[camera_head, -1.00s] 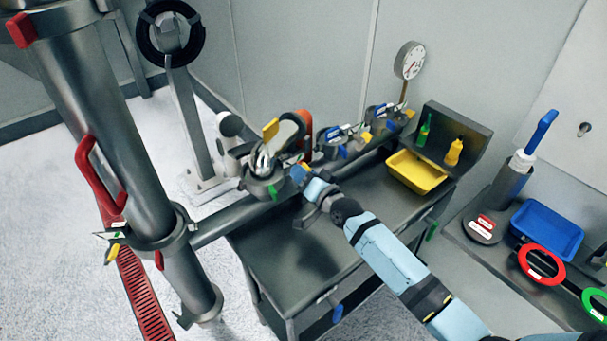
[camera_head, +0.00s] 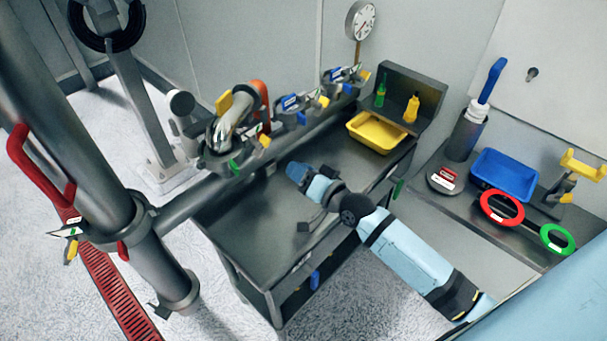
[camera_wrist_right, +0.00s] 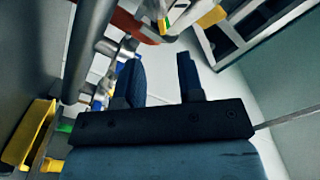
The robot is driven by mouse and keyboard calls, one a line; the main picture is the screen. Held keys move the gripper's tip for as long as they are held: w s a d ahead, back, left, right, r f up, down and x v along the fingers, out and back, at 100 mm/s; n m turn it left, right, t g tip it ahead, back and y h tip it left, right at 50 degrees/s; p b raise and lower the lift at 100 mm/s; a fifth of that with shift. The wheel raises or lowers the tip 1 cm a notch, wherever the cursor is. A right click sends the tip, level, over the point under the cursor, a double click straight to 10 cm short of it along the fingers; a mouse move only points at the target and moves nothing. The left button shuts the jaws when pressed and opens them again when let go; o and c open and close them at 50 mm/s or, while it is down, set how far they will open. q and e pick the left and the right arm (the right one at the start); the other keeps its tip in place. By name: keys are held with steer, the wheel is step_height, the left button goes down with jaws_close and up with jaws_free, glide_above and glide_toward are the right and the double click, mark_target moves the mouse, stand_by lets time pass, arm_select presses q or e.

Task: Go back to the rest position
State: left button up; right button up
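My right gripper (camera_head: 290,170) is above the dark steel table, to the right of and apart from the pipe with its valve fittings. In the right wrist view its two dark fingers (camera_wrist_right: 160,82) stand apart with nothing held between them. My right arm reaches in from the lower right of the head view. My left gripper is not in view.
A pipe with a silver and orange fitting (camera_head: 232,125) and several coloured clamps runs along the table (camera_head: 250,215). A yellow tray (camera_head: 375,133) stands at its back. A side bench holds a blue tray (camera_head: 505,175), a red ring (camera_head: 502,207) and a green ring (camera_head: 557,238).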

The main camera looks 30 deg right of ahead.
steer(key=shift+s+d, duration=0.15)
steer(key=shift+s, duration=0.35)
steer(key=shift+f, duration=0.1)
steer(key=s+f+n+g, duration=0.1)
steer(key=s+f, duration=0.1)
steer(key=s+a+f+n, duration=0.1)
steer(key=s+f, duration=0.1)
steer(key=s, duration=0.1)
steer(key=s+a+f+g+h+p, duration=0.1)
steer(key=s+f, duration=0.1)
steer(key=f, duration=0.1)
steer(key=shift+s+a+f+n+g, duration=0.1)
steer(key=shift+s+a+n+g, duration=0.1)
steer(key=shift+s+n+g, duration=0.15)
steer(key=s+a+f+n+g+h, duration=0.1)
steer(key=s+f+n, duration=0.1)
steer(key=s+f, duration=0.2)
steer(key=s+a+f+n+g+h+p, duration=0.1)
steer(key=s+f+n+g, duration=0.1)
steer(key=s, duration=0.8)
step_height(320, 180, down, 2)
steer(key=shift+a+f+n, duration=0.1)
steer(key=shift+a+n, duration=0.1)
steer(key=shift+n, duration=0.25)
